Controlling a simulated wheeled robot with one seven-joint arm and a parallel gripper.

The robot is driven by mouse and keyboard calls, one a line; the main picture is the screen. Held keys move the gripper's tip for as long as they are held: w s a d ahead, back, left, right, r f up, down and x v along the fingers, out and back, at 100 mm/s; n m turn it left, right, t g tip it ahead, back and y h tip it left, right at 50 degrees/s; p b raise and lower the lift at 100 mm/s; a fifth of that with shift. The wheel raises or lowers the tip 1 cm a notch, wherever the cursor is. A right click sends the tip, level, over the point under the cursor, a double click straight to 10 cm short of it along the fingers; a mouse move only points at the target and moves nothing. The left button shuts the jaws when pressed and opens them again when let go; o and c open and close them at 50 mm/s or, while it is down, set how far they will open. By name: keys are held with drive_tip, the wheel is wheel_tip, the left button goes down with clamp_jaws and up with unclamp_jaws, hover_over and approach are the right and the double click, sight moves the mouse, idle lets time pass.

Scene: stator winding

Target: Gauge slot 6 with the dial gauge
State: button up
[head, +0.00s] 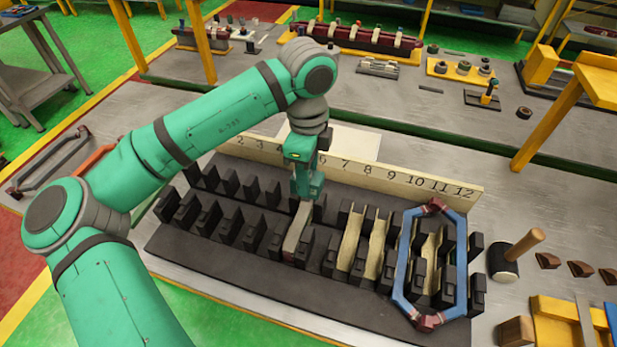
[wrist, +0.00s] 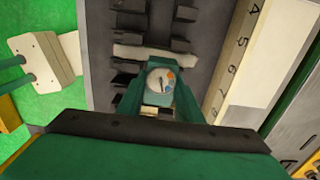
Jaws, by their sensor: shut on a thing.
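My gripper (wrist: 160,100) is shut on the dial gauge (wrist: 160,82), whose round white face with coloured patches points up in the wrist view. In the head view my gripper (head: 305,190) is over the black slotted fixture, at the back end of a pale slot liner (head: 298,232). This liner lies between black blocks in line with the number 6, and it also shows in the wrist view (wrist: 155,53) just beyond the gauge. The gauge's lower end is hidden, so I cannot tell whether it touches the liner.
A cream number board (head: 400,180) runs behind the slots. More pale liners (head: 350,242) stand to the right, and a blue coil (head: 461,265) spans the right-end slots. A mallet (head: 505,262) is to the right. Slots to the left look empty.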

drive_tip(key=s+r, duration=1)
drive_tip(key=shift+a, duration=0.3)
idle(0.4)
